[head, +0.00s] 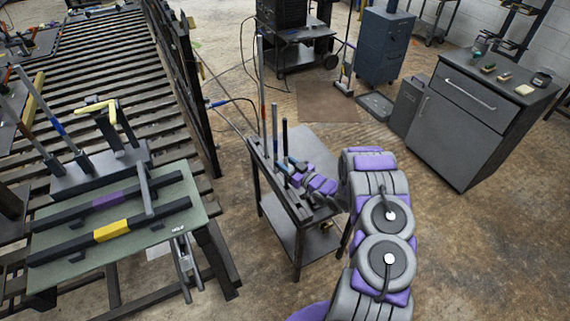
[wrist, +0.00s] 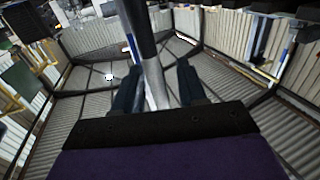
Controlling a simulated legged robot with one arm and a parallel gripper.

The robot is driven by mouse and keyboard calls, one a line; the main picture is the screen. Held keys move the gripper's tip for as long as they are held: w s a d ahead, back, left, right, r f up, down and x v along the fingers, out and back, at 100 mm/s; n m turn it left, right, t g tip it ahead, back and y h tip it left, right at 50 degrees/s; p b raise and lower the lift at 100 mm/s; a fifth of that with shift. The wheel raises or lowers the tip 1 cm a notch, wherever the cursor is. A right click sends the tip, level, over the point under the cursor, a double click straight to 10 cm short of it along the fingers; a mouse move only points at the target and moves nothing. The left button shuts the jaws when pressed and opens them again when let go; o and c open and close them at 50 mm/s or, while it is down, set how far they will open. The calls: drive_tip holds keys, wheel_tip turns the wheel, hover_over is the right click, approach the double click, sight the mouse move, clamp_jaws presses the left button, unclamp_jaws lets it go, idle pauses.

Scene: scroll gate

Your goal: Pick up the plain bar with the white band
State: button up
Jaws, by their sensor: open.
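Several upright bars stand in a dark rack (head: 268,178) on a small table in the head view. My gripper (head: 290,168) is at the rack, beside the shorter bars. In the wrist view its two dark fingers are open (wrist: 157,90), and a bar with a dark part and a pale silvery part (wrist: 146,45) passes between them. Contact is unclear, and the bar's lower end is hidden by the gripper body.
A bench (head: 60,215) at left holds two dark bars, one with a yellow band (head: 112,230) and one with a purple band (head: 108,200). Behind it is a roller conveyor (head: 110,65). A grey cabinet (head: 455,125) stands at right. Open floor lies between.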

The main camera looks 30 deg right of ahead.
drive_tip(key=shift+d, duration=0.35)
drive_tip(key=shift+d+f, duration=0.15)
drive_tip(key=shift+d, duration=0.35)
drive_tip(key=c, duration=0.3)
drive_tip(key=shift+a, duration=0.25)
drive_tip(key=c, duration=0.3)
drive_tip(key=shift+a, duration=0.5)
clamp_jaws()
drive_tip(key=shift+d, duration=0.55)
drive_tip(key=shift+a, duration=0.1)
